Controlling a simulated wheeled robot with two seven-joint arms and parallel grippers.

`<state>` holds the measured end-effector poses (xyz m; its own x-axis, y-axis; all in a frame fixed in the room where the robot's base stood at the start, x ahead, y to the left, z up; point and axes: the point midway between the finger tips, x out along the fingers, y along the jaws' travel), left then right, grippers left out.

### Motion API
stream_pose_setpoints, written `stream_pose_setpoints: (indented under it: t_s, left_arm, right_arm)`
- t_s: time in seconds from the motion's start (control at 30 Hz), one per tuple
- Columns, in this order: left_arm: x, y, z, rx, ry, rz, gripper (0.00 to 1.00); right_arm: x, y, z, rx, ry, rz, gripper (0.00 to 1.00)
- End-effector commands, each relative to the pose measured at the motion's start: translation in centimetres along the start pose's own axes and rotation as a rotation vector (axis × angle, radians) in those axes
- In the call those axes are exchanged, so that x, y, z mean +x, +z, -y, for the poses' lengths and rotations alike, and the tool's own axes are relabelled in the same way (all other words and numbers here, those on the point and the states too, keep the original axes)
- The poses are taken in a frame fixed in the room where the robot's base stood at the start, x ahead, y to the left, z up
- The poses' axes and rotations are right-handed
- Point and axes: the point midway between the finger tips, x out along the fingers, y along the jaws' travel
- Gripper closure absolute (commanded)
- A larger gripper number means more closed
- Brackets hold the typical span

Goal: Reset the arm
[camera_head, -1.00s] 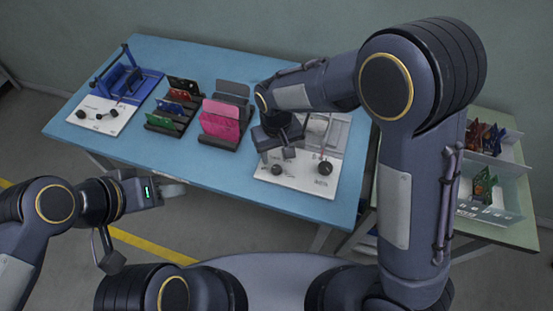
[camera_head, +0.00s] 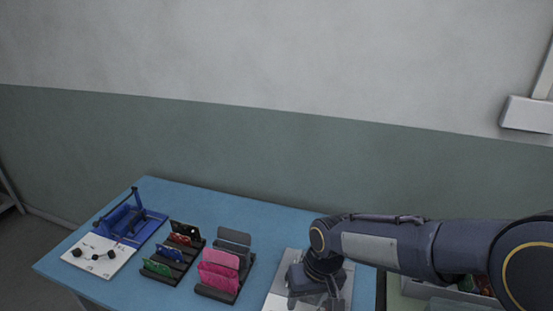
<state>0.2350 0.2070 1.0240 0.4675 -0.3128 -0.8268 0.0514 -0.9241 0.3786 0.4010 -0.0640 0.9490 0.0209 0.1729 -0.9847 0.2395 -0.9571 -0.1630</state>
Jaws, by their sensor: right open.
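My right arm comes in from the right edge and reaches over the right end of the blue table (camera_head: 190,203). My right gripper (camera_head: 316,297) points down over a white board (camera_head: 283,292) there. The gripper is open; its fingertips are near the bottom edge of the picture and partly hard to make out. The gripper and forearm hide much of that board. My left arm and left gripper are outside the picture.
Black racks hold coloured cards (camera_head: 172,252) and pink and grey cards (camera_head: 219,268) mid-table. A second table with a bin (camera_head: 440,290) is at the right. A wall stands behind.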

Motion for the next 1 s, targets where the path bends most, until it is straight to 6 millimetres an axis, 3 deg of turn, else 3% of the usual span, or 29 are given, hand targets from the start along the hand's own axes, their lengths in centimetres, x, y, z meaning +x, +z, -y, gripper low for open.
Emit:
stream_pose_setpoints:
  t_s: [0.03,0.2,0.33,0.5,0.7,1.0]
  left_arm:
    - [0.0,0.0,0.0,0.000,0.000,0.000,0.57]
    - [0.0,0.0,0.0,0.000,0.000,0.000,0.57]
    - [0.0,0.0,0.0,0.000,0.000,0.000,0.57]
    - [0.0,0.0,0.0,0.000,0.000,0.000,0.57]
    - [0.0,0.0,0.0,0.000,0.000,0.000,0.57]
    - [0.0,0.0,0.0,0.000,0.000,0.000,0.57]
  right_arm:
    - [-2.1,1.3,-1.6,0.044,-0.044,-0.036,0.52]
    - [-7.0,6.3,-5.2,0.148,-0.143,-0.156,0.52]
    - [-9.3,10.6,-7.1,0.218,-0.178,-0.260,0.52]
    - [-10.5,15.6,-8.2,0.290,-0.174,-0.387,0.52]
    - [-10.3,18.5,-8.3,0.334,-0.145,-0.468,0.52]
    - [-10.2,18.9,-8.3,0.341,-0.139,-0.481,0.52]
